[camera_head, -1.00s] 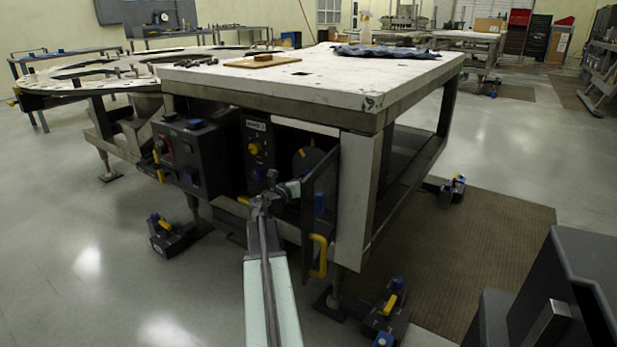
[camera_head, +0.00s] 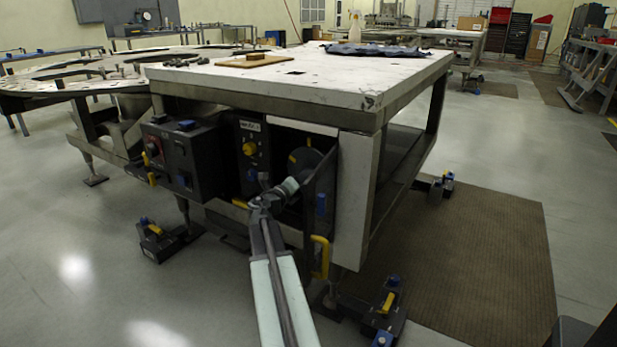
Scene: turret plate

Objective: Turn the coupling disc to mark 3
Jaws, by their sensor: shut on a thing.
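The coupling disc (camera_head: 304,158) is a dark grey round plate with a yellow mark, in the open bay under the white-topped table. My arm reaches up from the bottom of the view, and my gripper (camera_head: 289,187) is at the disc's lower left edge, shut on it. The fingertips are small and dark here, and the exact part held is hidden. Any numbers on the disc are too small to read.
An open dark door with a yellow handle (camera_head: 320,257) stands close to the right of my arm. A control box (camera_head: 180,155) juts out at left. Stabiliser feet (camera_head: 157,240) stand on the floor. The white tabletop (camera_head: 330,80) overhangs the bay.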

